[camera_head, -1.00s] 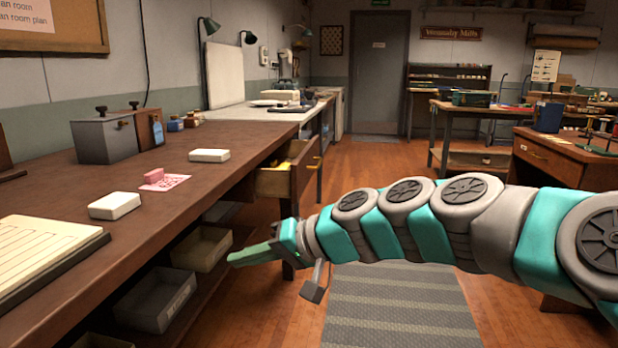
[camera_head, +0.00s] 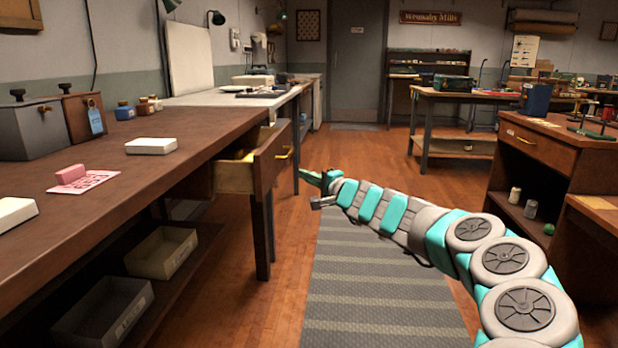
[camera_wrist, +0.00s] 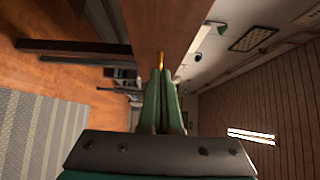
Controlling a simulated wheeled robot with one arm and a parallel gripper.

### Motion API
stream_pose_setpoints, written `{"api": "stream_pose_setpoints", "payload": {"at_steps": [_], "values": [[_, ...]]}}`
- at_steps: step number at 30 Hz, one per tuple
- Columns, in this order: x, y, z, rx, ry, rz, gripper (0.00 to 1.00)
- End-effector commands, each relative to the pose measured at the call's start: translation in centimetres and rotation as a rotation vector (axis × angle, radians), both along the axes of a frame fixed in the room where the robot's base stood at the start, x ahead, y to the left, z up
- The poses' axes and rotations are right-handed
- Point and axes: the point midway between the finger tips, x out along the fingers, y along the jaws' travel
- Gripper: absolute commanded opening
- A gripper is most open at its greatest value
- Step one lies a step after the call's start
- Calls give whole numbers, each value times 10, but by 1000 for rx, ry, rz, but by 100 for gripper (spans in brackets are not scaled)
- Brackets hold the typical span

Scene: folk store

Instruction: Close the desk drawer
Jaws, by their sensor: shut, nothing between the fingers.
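The desk drawer (camera_head: 273,160) stands open at the far right end of the long wooden desk (camera_head: 120,190), with a brass handle (camera_head: 285,153) on its wooden front. Something yellow shows inside it. My gripper (camera_head: 308,177) is to the right of the drawer front and a little lower, apart from it in the head view. In the wrist view my gripper's green fingers (camera_wrist: 161,75) are together and empty, pointing toward a wooden front (camera_wrist: 150,25) with a brass piece just past the tips. I cannot tell whether the tips touch it.
A striped grey mat (camera_head: 375,270) lies on the floor beside the desk. Grey bins (camera_head: 105,310) sit on the shelf below the desktop. A second wooden desk (camera_head: 540,150) stands at the right. The floor between is clear.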

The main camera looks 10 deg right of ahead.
Motion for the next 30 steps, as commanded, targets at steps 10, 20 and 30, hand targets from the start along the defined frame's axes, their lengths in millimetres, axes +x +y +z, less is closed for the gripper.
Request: {"api": "stream_pose_setpoints", "payload": {"at_steps": [10,20,30], "values": [[42,23,0,-4,1,3,0],[62,57,1,-1,-2,5,0],[65,68,1,-1,-3,5,0]]}}
